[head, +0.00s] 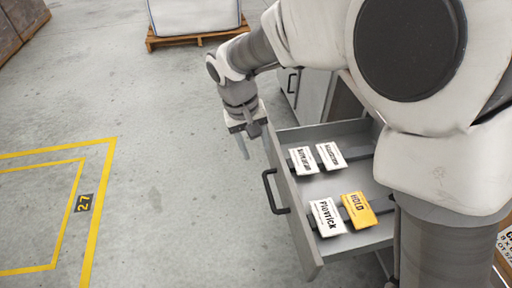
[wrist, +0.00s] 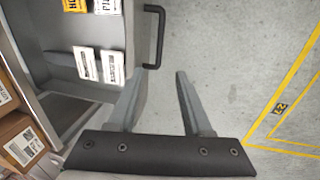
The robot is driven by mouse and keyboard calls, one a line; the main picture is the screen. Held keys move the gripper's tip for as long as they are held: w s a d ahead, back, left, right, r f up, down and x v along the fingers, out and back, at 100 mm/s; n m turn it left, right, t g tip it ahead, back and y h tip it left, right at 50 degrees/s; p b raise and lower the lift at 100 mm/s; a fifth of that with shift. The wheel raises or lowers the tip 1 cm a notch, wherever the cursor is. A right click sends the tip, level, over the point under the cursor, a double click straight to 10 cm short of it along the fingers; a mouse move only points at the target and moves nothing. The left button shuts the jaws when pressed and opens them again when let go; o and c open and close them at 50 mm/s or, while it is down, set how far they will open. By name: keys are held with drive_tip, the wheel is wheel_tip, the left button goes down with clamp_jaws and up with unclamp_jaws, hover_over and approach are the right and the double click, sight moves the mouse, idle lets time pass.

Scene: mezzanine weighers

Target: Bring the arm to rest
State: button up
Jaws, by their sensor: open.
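My gripper (head: 255,146) hangs over the far left corner of an open drawer, outside its front panel. Its two fingers are apart and empty, pointing down. It also shows in the wrist view (wrist: 160,95), with grey floor between the fingers and the drawer to their left. My arm reaches in from the right of the head view, bent, with its large links covering the right side of the picture.
The open drawer (head: 291,211) has a black handle (head: 269,190). Inside lie three white cards, one marked Plovrick (head: 327,217), and a yellow HOLD card (head: 359,210). A pallet (head: 197,38) with a white sack stands at the back. Floor at left is clear, with yellow lines.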

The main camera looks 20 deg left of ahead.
drive_tip(key=d+r+m+t+y, duration=0.1)
drive_tip(key=d+r+m, duration=0.1)
drive_tip(key=d+r, duration=0.5)
drive_tip(key=d+r+m, duration=0.1)
drive_tip(key=d+r, duration=0.3)
drive_tip(key=d, duration=0.7)
drive_tip(key=s+d+r+m+t, duration=0.1)
drive_tip(key=s+d+m+t, duration=0.1)
drive_tip(key=s+d, duration=0.45)
drive_tip(key=s+d+r+m+t, duration=0.15)
drive_tip(key=s+d, duration=0.25)
drive_tip(key=d, duration=0.5)
wheel_tip(320, 180, up, 18)
drive_tip(key=p, duration=1.7)
drive_tip(key=shift+m+y+p, duration=0.35)
drive_tip(key=shift+y+p, duration=0.05)
